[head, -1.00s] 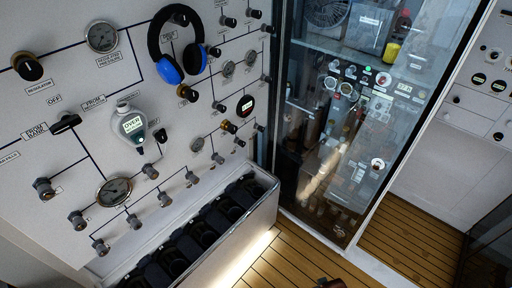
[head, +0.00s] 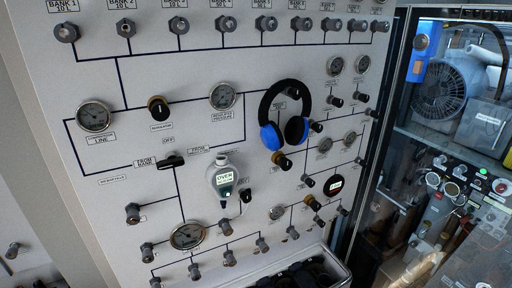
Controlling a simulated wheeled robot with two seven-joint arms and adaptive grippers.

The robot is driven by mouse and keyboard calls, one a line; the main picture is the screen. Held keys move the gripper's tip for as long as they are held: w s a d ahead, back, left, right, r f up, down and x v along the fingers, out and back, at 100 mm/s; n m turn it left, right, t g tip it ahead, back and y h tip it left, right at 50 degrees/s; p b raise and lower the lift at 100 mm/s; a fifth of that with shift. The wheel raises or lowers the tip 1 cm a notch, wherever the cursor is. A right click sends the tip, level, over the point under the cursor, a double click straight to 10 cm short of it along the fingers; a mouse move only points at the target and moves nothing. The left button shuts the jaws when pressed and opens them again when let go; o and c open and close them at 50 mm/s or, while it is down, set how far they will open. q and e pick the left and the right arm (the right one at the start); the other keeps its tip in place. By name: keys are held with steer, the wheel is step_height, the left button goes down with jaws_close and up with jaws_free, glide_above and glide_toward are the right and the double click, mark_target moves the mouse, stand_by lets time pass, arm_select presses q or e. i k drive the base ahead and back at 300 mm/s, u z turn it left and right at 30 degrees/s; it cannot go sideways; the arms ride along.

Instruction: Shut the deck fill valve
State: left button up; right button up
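A white fill panel (head: 330,18) with labelled valves, gauges and lines fills most of the head view. Blue and black headphones (head: 271,136) hang on it right of the middle. A small label (head: 291,105) partly shows inside their headband, too small to read surely. A black and brass knob (head: 284,163) sits just below the ear cups. I cannot tell surely which valve is the deck fill valve, or whether it is open. Neither of my grippers is in view.
A bin with dark slots (head: 345,272) lies below the panel. A glass-fronted cabinet (head: 398,95) stands at the right.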

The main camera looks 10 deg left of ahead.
mark_target(133, 216)
steer(key=u, duration=1.25)
steer(key=k, duration=0.15)
steer(key=z, duration=0.05)
